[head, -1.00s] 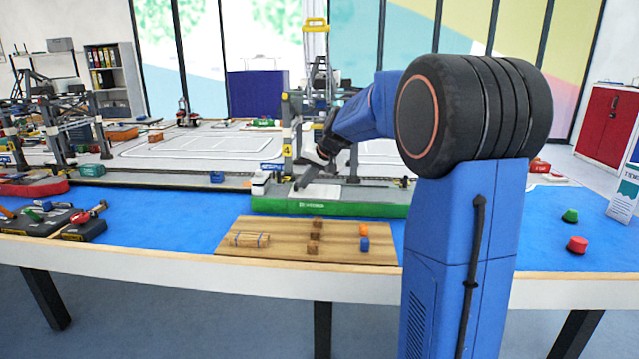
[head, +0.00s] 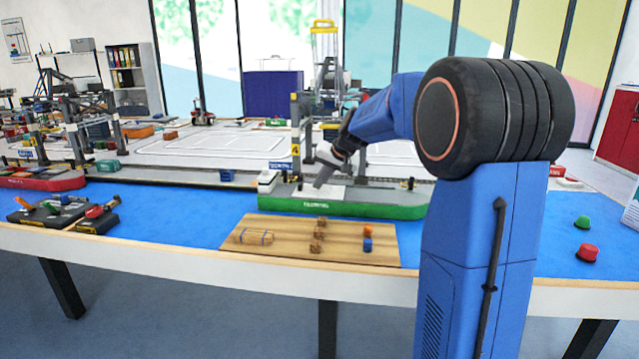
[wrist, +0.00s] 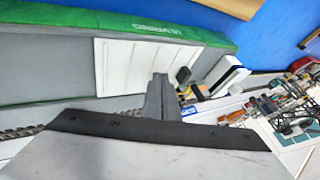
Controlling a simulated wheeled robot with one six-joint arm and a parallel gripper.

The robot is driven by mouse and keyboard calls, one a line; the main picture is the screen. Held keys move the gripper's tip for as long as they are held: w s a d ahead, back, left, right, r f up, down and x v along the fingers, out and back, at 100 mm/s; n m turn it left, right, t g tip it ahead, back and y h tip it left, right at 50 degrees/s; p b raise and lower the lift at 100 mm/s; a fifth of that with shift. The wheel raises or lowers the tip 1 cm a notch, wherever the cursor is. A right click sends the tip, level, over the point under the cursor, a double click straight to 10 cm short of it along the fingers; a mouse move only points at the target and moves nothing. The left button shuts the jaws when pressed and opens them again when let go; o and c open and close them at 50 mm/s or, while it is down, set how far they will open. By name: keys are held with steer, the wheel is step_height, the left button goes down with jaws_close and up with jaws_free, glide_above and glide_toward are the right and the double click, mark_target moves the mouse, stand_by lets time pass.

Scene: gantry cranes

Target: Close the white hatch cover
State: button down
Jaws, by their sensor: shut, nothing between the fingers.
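The white hatch cover (wrist: 138,66) is a pale ribbed panel on the grey deck of the green ship (wrist: 208,37) in the wrist view. In the head view the cover (head: 337,192) is small and partly behind my gripper, on the green-hulled ship (head: 350,207). My gripper (head: 320,183) is shut and empty, pointing down over the deck at the cover. In the wrist view my gripper's fingers (wrist: 160,84) are together at the cover's lower right edge. I cannot tell whether they touch it, or how far the cover is open.
A wooden board (head: 285,252) with small blocks lies on the blue mat in front of the ship. The ship's white cabin (wrist: 224,76) stands beside the cover. A gantry crane (head: 297,130) rises behind the ship. Red and green buttons (head: 586,251) are at the right.

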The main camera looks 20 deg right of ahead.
steer(key=v, duration=1)
steer(key=shift+s+d, duration=0.15)
steer(key=shift+d, duration=0.05)
steer(key=s+a+f+n, duration=0.1)
steer(key=s+a+f, duration=0.1)
steer(key=s+a, duration=0.7)
steer(key=s+a+f+n, duration=0.1)
steer(key=s+f, duration=0.4)
steer(key=s, duration=0.5)
steer(key=s+a+f+n+g+h, duration=0.1)
steer(key=s+f, duration=0.4)
steer(key=s, duration=0.6)
steer(key=s+a+f+n+g+h, duration=0.1)
steer(key=s+f, duration=0.4)
steer(key=s, duration=0.5)
steer(key=shift+s+a+f+n, duration=0.25)
steer(key=shift+s+a+n, duration=0.15)
steer(key=shift+a+n, duration=0.5)
steer(key=shift+a+r, duration=0.1)
steer(key=shift+a, duration=0.1)
